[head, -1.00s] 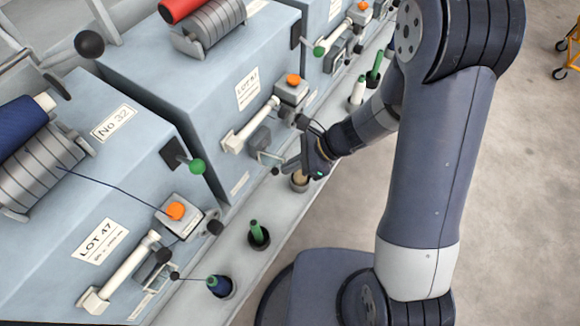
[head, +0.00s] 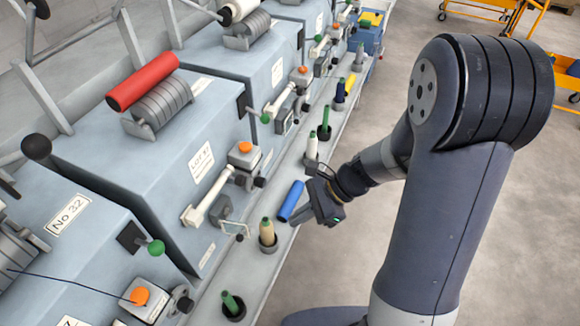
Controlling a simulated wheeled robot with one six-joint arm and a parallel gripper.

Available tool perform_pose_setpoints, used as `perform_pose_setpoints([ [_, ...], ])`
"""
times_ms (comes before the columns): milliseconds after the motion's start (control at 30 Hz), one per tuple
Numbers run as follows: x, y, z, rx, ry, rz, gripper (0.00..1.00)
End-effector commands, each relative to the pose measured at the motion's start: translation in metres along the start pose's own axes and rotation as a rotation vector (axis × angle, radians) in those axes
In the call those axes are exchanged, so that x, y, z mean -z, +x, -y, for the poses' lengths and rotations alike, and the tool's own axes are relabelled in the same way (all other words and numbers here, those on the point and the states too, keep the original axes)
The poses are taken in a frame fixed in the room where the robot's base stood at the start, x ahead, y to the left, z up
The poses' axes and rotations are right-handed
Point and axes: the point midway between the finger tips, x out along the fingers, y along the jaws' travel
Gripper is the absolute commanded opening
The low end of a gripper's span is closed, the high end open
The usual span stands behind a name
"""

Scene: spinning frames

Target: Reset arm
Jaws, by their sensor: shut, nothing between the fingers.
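My gripper (head: 302,213) is shut and empty, over the ledge at the right of the machine row in the head view. My arm reaches down to it from the right. A blue cylinder (head: 290,201) lies tilted right beside its fingers; I cannot tell whether they touch. A beige bobbin with a green tip (head: 267,232) stands in a cup left of and below the gripper. A white bobbin (head: 311,147) stands beyond the gripper.
Grey machine boxes (head: 180,130) line the left, with a red roll (head: 142,80) on top. The ledge (head: 262,272) holds several bobbins, including a green one (head: 231,303) in front. Orange carts (head: 480,12) stand far off.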

Motion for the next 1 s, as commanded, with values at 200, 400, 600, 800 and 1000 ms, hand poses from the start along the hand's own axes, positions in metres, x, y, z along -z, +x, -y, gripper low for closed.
perform_pose_setpoints([
  [200,0.0,0.0,0.0,0.0,0.0,0.0,0.0],
  [400,0.0,0.01,0.001,-0.003,-0.001,0.002,0.0],
  [600,0.001,0.044,0.006,-0.006,-0.001,0.002,0.0],
  [800,0.002,0.084,0.012,-0.006,-0.001,0.001,0.0],
  [1000,-0.007,0.108,0.016,0.001,-0.002,-0.001,0.0],
])
